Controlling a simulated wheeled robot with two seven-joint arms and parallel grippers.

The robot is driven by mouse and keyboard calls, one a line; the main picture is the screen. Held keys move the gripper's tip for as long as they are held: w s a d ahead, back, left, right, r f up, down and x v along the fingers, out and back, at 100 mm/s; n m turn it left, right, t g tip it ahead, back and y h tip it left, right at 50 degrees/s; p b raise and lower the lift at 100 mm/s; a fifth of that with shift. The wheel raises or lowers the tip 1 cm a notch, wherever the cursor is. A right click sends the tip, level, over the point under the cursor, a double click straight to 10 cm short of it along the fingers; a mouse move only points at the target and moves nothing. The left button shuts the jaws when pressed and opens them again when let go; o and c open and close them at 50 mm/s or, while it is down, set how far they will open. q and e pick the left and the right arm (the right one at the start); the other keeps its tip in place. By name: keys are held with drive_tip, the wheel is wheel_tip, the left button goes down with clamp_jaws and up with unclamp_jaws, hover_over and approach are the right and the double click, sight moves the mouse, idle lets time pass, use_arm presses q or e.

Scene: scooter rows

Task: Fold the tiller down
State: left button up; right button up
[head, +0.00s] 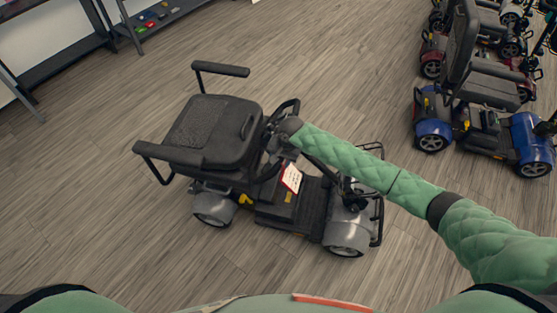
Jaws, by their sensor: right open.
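The grey mobility scooter (275,212) stands in the middle of the floor, its black seat (205,130) to the left and its front wheels to the right. The tiller (348,187) rises from the front end and leans toward the seat. My right forearm hides most of its column. Black loop handles (287,106) show around my right gripper, beside the seat's edge. My right gripper (276,138) is open at the handlebar end of the tiller. I cannot tell whether it touches the bar. My left gripper is not in view.
A blue scooter (527,140) and several others stand at the upper right. A dark shelf (165,20) with small coloured items is at the upper left. A white card (291,178) is on the grey scooter. The wooden floor around it is clear.

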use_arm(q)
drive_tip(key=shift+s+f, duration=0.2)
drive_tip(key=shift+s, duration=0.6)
use_arm(e)
drive_tip(key=shift+x, duration=0.95)
clamp_jaws()
drive_tip(key=shift+s+d+r+p, duration=0.1)
drive_tip(key=shift+d+r+p, duration=0.2)
drive_tip(key=shift+p, duration=0.3)
drive_tip(key=shift+s+d+r+p, duration=0.15)
drive_tip(key=shift+d+r+p, duration=0.35)
drive_tip(key=shift+d+r, duration=0.1)
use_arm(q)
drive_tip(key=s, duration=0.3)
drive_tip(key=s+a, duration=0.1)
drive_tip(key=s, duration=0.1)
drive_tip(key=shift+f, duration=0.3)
use_arm(e)
drive_tip(key=shift+d+r+y, duration=0.1)
drive_tip(key=shift+d+y, duration=0.15)
drive_tip(key=shift+y, duration=0.05)
